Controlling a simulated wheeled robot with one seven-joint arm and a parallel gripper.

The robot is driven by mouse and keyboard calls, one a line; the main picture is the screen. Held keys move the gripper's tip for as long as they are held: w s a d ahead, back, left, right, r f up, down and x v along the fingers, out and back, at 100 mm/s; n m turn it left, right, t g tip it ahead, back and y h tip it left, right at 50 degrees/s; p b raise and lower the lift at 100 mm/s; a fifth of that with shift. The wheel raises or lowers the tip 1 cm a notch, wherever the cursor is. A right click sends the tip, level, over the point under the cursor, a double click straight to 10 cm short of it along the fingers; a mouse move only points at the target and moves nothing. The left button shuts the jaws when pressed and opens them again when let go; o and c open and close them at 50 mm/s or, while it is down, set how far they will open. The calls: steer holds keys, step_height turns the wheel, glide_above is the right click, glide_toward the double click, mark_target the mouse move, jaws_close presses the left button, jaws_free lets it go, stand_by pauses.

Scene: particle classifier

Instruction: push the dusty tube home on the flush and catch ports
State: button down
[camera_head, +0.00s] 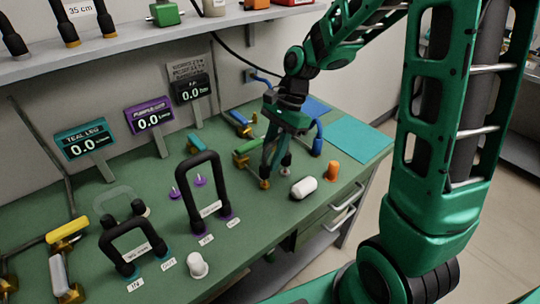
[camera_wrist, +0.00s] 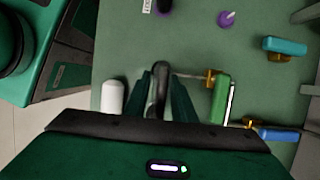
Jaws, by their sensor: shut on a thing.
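My gripper (camera_head: 270,166) is over the right part of the green bench, its two fingers pointing down. It is shut on a dark greyish arched tube, which shows between the fingers in the wrist view (camera_wrist: 160,85). I take this to be the dusty tube. In the head view the fingers mostly hide it. A brass fitting (camera_head: 265,184) and a pale fitting (camera_head: 286,160) show at the fingertips. Whether the tube ends are fully seated on the flush and catch ports cannot be seen.
A green-handled valve (camera_wrist: 220,98) stands close beside the gripper. A white cylinder (camera_head: 303,187) and an orange plug (camera_head: 333,170) are to its right. A tall black tube (camera_head: 198,190) arches left of it; a lower one (camera_head: 130,240) stands farther left. Shelf (camera_head: 150,45) overhangs behind.

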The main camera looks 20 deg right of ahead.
steer(key=shift+f, duration=1.7)
steer(key=c, duration=1.4)
jaws_free()
steer(key=v, duration=1)
steer(key=shift+w+d+r, duration=0.1)
steer(key=shift+w+r, duration=0.05)
steer(key=shift+r, duration=0.2)
steer(key=s+d+n+h, duration=0.2)
steer(key=s+d+n, duration=0.2)
steer(key=s+d, duration=0.3)
steer(key=s+d+n+t+h, duration=0.1)
steer(key=s+d+n, duration=0.3)
steer(key=s, duration=1.3)
steer(key=d, duration=0.4)
steer(key=shift+d+h, duration=0.3)
steer(key=shift+h, duration=0.1)
